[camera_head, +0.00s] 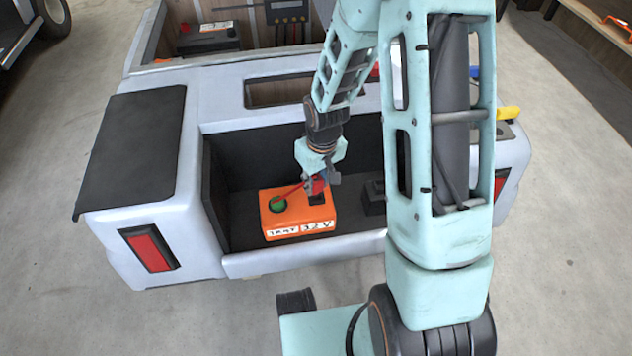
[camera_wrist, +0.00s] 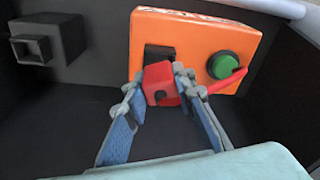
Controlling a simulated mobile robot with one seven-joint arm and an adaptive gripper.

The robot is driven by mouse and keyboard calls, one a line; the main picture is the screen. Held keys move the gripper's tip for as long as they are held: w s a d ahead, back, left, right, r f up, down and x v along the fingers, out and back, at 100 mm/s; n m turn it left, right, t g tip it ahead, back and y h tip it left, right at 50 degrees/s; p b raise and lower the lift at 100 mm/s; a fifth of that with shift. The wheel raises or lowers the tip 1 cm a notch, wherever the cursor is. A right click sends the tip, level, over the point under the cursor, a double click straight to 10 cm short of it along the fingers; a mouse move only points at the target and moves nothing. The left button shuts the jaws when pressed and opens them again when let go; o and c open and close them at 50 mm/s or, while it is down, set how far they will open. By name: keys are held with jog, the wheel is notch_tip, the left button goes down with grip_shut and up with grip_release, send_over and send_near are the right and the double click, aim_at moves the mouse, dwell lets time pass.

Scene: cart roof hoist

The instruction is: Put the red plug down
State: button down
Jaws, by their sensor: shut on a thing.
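My gripper (camera_head: 321,182) is shut on the red plug (camera_wrist: 160,82), with one finger on each side of it. The plug also shows in the head view (camera_head: 316,185), partly hidden by the fingers. It is at the black socket (camera_wrist: 159,58) of an orange box (camera_head: 296,224) labelled "TEST 12 V". I cannot tell whether the plug touches the socket or is just apart from it. A red cable (camera_wrist: 226,82) runs from the plug to the green round part (camera_wrist: 222,65) on the box.
The orange box stands in the dark recess (camera_head: 243,170) of a white cart (camera_head: 200,205). A black block with a square opening (camera_wrist: 46,40) is beside it, also seen in the head view (camera_head: 374,198). A black flat panel (camera_head: 135,150) lies on the cart's left.

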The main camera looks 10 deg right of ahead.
jog(key=shift+f, duration=0.35)
jog(key=c, duration=1.6)
grip_release()
jog(key=shift+r, duration=0.15)
jog(key=r+p, duration=0.1)
jog(key=r, duration=0.3)
jog(key=s+r+p, duration=0.1)
jog(key=r+p, duration=0.1)
jog(key=r, duration=0.2)
jog(key=r+p, duration=0.1)
jog(key=r, duration=0.3)
jog(key=shift+s+d+r+p, duration=0.2)
jog(key=shift+d+r+p, duration=0.1)
jog(key=shift+p, duration=0.1)
